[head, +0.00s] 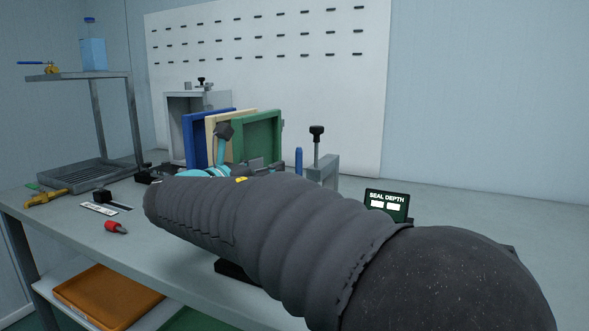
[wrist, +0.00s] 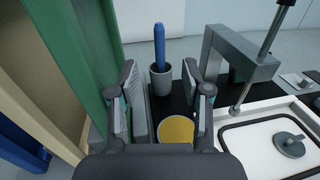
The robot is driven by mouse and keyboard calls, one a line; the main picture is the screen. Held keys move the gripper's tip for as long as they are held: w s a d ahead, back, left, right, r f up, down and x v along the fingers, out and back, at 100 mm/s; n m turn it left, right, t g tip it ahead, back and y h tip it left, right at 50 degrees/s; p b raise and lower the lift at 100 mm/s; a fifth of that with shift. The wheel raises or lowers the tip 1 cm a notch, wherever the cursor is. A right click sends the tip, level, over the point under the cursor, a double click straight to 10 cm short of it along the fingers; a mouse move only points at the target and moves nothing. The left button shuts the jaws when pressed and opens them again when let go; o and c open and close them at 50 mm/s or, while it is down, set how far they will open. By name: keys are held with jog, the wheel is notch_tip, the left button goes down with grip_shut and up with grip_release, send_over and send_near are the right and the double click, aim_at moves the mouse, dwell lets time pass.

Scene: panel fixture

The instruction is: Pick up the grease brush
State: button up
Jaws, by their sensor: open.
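The grease brush (wrist: 159,45) shows as a blue handle standing upright in a grey cup (wrist: 160,78) in the wrist view. Its lower end is hidden inside the cup. In the head view the blue handle (head: 299,158) stands beyond my arm, left of the clamp. My gripper (wrist: 161,72) is open and empty in the wrist view, with one finger to each side of the cup and brush in the picture. I cannot tell how far the fingertips are from the handle. In the head view my arm hides most of the gripper area.
A green panel (wrist: 75,50) stands close left of the gripper. A grey clamp frame (wrist: 240,55) and a white tray (wrist: 232,163) are at right. A round pot with an amber top (wrist: 176,129) sits between the fingers. A "SEAL DEPTH" display (head: 387,204) stands right of my arm.

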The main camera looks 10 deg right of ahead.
aim_at(297, 154)
jog(key=p+x, duration=0.1)
jog(key=x, duration=1.2)
jog(key=shift+w, duration=0.1)
grip_shut()
